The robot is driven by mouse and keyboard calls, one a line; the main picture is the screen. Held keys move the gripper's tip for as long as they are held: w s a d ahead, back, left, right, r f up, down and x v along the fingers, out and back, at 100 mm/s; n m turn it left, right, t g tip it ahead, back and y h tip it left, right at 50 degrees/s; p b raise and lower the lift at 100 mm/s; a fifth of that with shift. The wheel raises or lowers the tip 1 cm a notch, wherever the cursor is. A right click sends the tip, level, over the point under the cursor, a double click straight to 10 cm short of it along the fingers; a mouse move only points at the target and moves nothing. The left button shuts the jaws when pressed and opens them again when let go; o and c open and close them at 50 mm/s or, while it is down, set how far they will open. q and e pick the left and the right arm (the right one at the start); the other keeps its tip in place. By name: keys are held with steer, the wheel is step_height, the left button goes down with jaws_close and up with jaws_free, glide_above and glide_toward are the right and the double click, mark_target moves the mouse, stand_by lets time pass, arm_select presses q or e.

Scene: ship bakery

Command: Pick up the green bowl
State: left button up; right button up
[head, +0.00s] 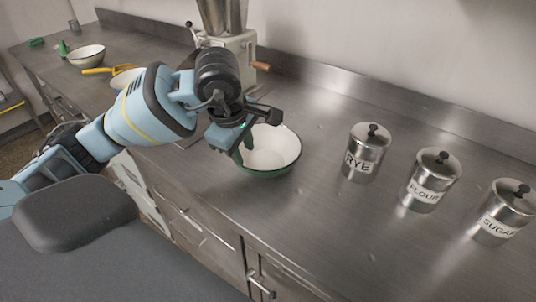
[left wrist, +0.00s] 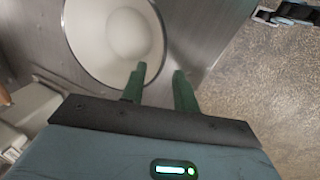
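The green bowl (head: 272,172) stands upright on the steel counter, green outside and white inside. My left gripper (head: 243,148) is over its left rim, pointing down. In the left wrist view the bowl (left wrist: 108,35) is at the top, and the two green fingers of my left gripper (left wrist: 160,72) are apart with nothing gripped. One finger overlaps the bowl's rim in that view; the other shows outside it. Whether either finger touches the bowl, I cannot tell. My right gripper does not show in the head view.
Metal canisters marked RYE (head: 364,155), FLOUR (head: 428,183) and SUGAR (head: 500,215) stand right of the bowl. A machine (head: 232,50) with a wooden-handled crank stands behind. Another bowl (head: 87,60) is at the far left. The counter between bowl and RYE canister is clear.

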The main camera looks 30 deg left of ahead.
mark_target(248, 167)
arm_select(q)
steer(key=shift+x, duration=3.85)
steer(key=shift+a, duration=0.15)
jaws_close()
